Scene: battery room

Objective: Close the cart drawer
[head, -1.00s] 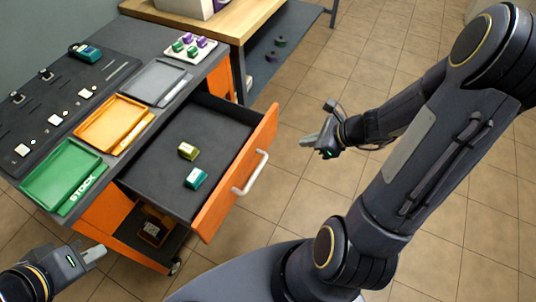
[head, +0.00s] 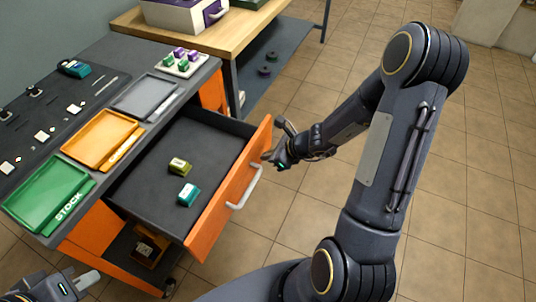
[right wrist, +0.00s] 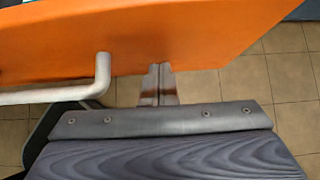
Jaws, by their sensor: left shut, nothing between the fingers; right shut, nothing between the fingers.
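The cart drawer (head: 205,235) is pulled out from the cart, its orange front facing right with a pale bar handle (head: 245,187). My left gripper (head: 88,279) is shut at the lower left, apart from the drawer.
The cart top holds a green tray (head: 45,190), an orange tray (head: 92,148), a grey tray (head: 140,100) and a white tray of small blocks (head: 203,66). A wooden bench (head: 262,42) stands behind. Tiled floor (head: 450,220) is open at right.

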